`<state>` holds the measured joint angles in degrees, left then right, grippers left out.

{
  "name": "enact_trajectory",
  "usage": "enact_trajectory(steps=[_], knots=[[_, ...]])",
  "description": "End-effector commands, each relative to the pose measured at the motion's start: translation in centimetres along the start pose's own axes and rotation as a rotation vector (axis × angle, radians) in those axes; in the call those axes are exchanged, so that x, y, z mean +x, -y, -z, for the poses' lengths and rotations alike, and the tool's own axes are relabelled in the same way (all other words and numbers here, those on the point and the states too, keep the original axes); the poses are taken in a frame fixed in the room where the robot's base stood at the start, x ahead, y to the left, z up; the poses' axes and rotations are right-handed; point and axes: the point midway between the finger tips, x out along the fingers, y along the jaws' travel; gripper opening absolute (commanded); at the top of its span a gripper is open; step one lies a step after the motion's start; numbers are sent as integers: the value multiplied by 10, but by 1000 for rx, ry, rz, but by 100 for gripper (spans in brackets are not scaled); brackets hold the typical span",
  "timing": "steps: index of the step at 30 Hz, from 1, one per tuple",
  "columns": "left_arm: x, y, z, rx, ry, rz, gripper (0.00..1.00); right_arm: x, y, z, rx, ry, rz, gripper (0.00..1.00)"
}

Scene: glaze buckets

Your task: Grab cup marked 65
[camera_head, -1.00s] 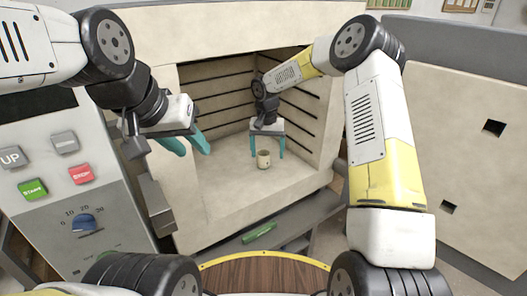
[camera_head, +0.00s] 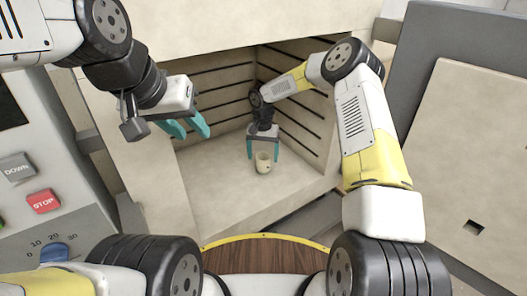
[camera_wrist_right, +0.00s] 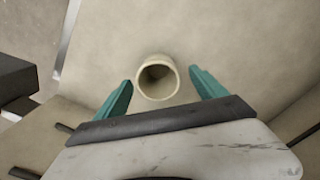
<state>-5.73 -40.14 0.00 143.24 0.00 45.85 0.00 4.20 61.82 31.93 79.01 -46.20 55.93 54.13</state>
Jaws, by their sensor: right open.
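A small cream cup (camera_head: 263,163) stands upright on the floor of the open kiln. No number on it can be read from here. It also shows in the right wrist view (camera_wrist_right: 157,78), seen from above with its opening towards the camera. My right gripper (camera_head: 263,157) reaches into the kiln, open, its teal fingers on either side of the cup and just above or behind it. In the right wrist view the fingers (camera_wrist_right: 163,88) are apart from the cup, with a gap on both sides. My left gripper (camera_head: 189,133) is open and empty, at the left of the kiln opening.
The kiln floor (camera_head: 215,190) around the cup is clear. Slotted walls (camera_head: 300,115) close it in at the sides and back. A control panel with a red STOP button (camera_head: 43,201) is at the left. A thick kiln door (camera_head: 470,150) stands at the right.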

Motion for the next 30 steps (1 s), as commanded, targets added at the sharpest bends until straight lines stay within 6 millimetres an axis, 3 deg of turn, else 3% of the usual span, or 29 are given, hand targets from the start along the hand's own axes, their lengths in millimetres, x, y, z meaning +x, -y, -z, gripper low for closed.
enact_trajectory(steps=[7, 17, 27, 28, 30], knots=[[0, 0, 0, 0, 0, 0, 36, 36, -2, -2, -1, 2, 1, 81], [0, 0, 0, 0, 0, 0, 36, 42, -2, -2, -1, 0, 0, 79], [0, 0, 0, 0, 0, 0, 36, 42, -2, -2, -1, 0, 0, 12], [0, 0, 0, 0, 0, 0, 36, 42, -2, -2, -1, 0, 0, 7], [0, 0, 0, 0, 0, 0, 36, 41, -2, -2, -1, -1, 0, 7]])
